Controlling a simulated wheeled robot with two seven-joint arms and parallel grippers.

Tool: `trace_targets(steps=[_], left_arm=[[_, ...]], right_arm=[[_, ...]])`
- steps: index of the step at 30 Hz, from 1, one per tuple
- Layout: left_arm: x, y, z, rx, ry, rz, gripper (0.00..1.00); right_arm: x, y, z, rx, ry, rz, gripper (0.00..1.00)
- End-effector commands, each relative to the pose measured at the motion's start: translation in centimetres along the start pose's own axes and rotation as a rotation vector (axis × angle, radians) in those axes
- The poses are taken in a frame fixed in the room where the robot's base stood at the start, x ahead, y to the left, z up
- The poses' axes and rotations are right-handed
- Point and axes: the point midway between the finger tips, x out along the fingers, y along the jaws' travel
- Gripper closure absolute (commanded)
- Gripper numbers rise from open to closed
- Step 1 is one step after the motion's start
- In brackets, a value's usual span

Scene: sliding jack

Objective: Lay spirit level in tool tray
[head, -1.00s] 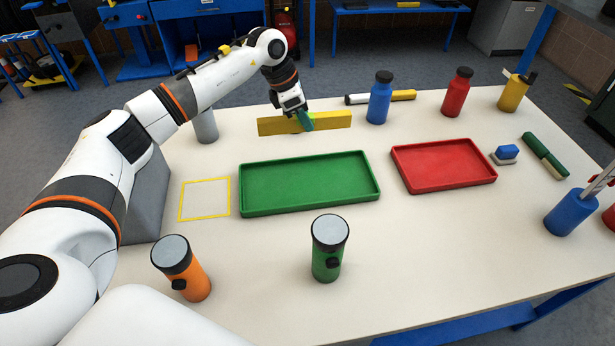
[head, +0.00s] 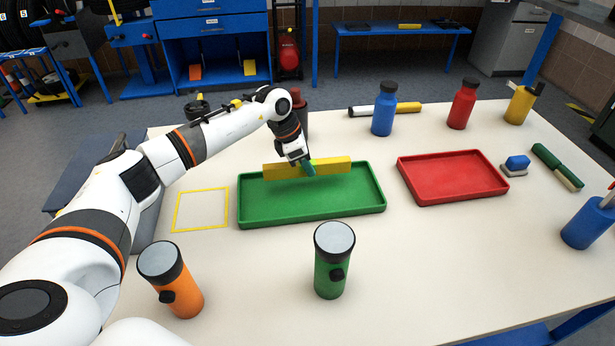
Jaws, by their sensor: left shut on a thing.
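The spirit level is a long yellow bar (head: 333,165), held on its edge across my left gripper. My left gripper (head: 308,169) is shut on it near its middle, with the fingertips partly hiding it. The bar shows over the back part of the green tray (head: 255,219), roughly along the tray's length. I cannot tell whether its lower edge touches the tray floor. The green tray is otherwise empty. A red tray (head: 452,198) stands to its right, also empty. My right gripper is not in view.
A green flashlight (head: 330,275) and an orange one (head: 185,296) stand in front of the green tray. Blue (head: 384,115), red (head: 462,108) and yellow (head: 520,106) bottles stand behind the red tray. A yellow outlined square (head: 200,228) lies left of the green tray.

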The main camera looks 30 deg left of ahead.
Motion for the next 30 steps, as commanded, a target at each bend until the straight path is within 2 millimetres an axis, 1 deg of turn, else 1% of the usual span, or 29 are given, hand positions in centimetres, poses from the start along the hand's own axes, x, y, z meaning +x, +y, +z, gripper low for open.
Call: trace_targets(steps=[4,10,19,20,21,23,24,30], left_arm=[[1.1,0.1,0.4,0.0,0.001,0.001,1.0],[3.5,0.0,1.4,0.0,0.0,0.001,1.0],[3.8,0.0,1.6,0.001,0.001,-0.001,1.0],[3.9,0.0,1.6,0.001,0.0,-0.001,0.77],[3.8,0.0,1.6,0.001,0.0,-0.001,0.7],[3.8,0.0,1.6,0.001,0.0,-0.001,0.6],[3.8,0.0,1.6,0.001,0.0,-0.001,0.57],[3.8,0.0,1.6,0.001,0.0,-0.001,0.57]], right_arm=[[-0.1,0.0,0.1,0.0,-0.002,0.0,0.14],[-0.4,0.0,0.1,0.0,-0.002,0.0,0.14],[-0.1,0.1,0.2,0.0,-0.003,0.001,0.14],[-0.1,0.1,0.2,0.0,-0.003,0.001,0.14],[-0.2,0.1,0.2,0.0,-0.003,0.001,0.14],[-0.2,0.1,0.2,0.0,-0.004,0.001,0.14],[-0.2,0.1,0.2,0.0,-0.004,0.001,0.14],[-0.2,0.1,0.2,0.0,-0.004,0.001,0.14]])
